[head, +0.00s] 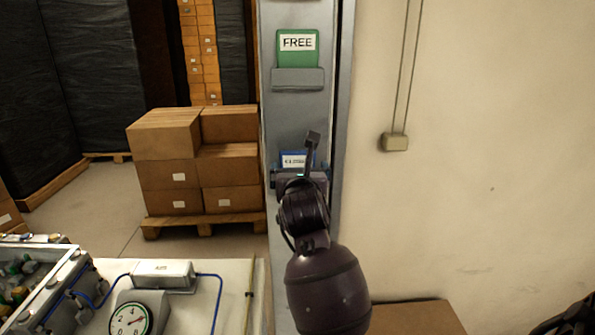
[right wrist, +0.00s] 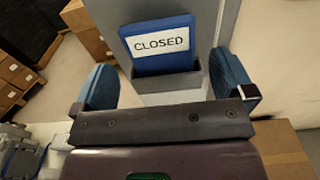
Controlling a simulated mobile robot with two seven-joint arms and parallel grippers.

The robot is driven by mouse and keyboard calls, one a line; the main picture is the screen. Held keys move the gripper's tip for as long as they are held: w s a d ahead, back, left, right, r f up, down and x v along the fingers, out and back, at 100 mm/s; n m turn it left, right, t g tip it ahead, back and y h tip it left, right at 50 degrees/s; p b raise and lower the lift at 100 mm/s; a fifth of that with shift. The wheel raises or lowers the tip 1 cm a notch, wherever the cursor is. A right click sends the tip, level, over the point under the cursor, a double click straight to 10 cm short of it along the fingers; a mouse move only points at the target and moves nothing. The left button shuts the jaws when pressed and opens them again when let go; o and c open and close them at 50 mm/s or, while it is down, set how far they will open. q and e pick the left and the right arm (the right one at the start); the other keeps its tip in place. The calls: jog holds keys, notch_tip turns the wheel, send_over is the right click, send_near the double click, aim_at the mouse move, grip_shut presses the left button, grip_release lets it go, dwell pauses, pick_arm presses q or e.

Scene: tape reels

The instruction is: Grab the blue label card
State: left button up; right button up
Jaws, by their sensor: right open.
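The blue label card (right wrist: 160,38) carries a white panel reading "CLOSED" and stands in a grey holder (right wrist: 172,83) on the metal post. In the head view the blue card (head: 292,160) is partly hidden behind my right gripper (head: 311,150). In the right wrist view my right gripper (right wrist: 172,88) is open, one finger on each side of the card and holder, with nothing between them touching that I can make out. A green card (head: 297,47) reading "FREE" sits in a higher holder (head: 298,79). My left gripper is not in view.
Stacked cardboard boxes (head: 168,177) stand on a pallet left of the post. A bench (head: 240,283) with a gauge (head: 131,319) and a crate of parts (head: 45,290) is at lower left. A wall box (head: 395,142) with cables is to the right.

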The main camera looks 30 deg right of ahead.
aim_at(298, 162)
jog(key=shift+p+x, duration=0.3)
jog(key=shift+x, duration=1.95)
jog(key=shift+c, duration=0.5)
jog(key=c, duration=0.5)
jog(key=shift+c, duration=0.2)
